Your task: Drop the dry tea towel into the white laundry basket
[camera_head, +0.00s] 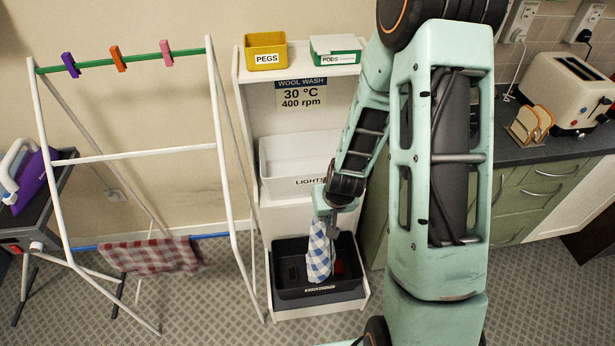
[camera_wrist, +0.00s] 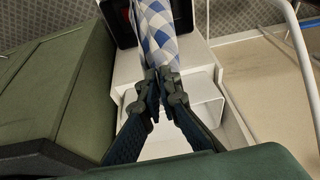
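A blue-and-white checked tea towel (camera_head: 320,254) hangs from my gripper (camera_head: 324,205). In the wrist view my fingertips (camera_wrist: 164,82) are shut on the towel (camera_wrist: 157,28). The white laundry basket (camera_head: 283,181), with a label that starts "LIGHT", stands on the middle shelf of a white unit; my arm hides its right side. My gripper is in front of and below that basket. The towel's lower end hangs over or inside a dark basket (camera_head: 287,292) on the bottom shelf. A red-checked towel (camera_head: 150,256) hangs low on the drying rack. Dryness cannot be told.
The white drying rack (camera_head: 137,153) stands left of the unit, with pegs on its green top bar. A yellow pegs box (camera_head: 265,49) and a green-and-white pods box (camera_head: 335,48) sit on top. A green-fronted counter (camera_head: 535,195) is at right.

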